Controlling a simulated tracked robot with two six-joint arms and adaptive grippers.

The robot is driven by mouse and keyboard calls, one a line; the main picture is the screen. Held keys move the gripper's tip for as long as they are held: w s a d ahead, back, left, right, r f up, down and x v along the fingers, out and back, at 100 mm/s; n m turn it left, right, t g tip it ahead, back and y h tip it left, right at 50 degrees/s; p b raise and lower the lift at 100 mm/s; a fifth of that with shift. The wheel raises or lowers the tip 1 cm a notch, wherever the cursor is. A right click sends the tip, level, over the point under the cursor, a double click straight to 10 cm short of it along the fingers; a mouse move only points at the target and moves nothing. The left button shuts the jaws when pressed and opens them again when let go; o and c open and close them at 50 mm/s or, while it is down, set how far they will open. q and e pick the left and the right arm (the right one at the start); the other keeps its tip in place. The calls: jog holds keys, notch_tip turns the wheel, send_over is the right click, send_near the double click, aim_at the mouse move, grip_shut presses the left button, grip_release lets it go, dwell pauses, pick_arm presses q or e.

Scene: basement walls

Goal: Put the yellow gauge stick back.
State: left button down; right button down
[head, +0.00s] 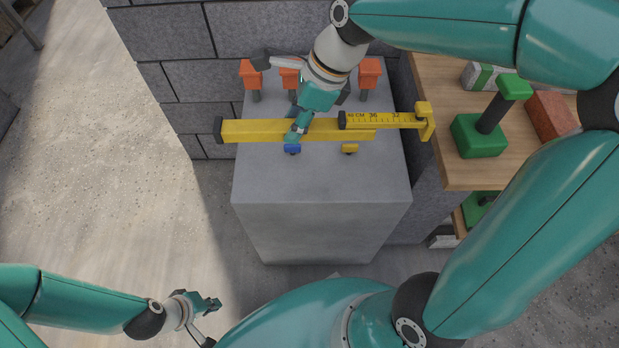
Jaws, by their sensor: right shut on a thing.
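The yellow gauge stick (250,130) lies crosswise over the top of the grey block, its dark-capped left end past the block's left edge. Its marked scale part (385,119) reaches right to a yellow end jaw beyond the block's right edge. My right gripper (296,134) is shut on the stick left of its middle, from above. Whether the stick touches the block or hangs just over it I cannot tell. My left gripper (207,321) is low at the left, open and empty, far from the stick.
The grey block (320,220) stands against a grey block wall (170,45). Several orange-topped posts (368,72) stand at its back. A wooden shelf (455,100) at right holds a green-based tool (480,135) and a brick (552,115).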

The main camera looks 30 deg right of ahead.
aim_at(295, 184)
jog(key=f+b, duration=0.2)
jog(key=f, duration=0.7)
jog(key=f+b, duration=0.3)
jog(key=f, duration=0.6)
jog(key=shift+s+d+f, duration=0.15)
jog(key=shift+d+f, duration=0.05)
jog(key=shift+f, duration=0.15)
jog(key=shift+f, duration=0.1)
jog(key=c, duration=0.8)
grip_release()
jog(key=shift+o, duration=0.2)
jog(key=shift+d+r, duration=0.15)
jog(key=shift+r, duration=0.4)
jog(key=p+v, duration=0.3)
jog(key=v, duration=0.8)
jog(key=shift+s, duration=0.15)
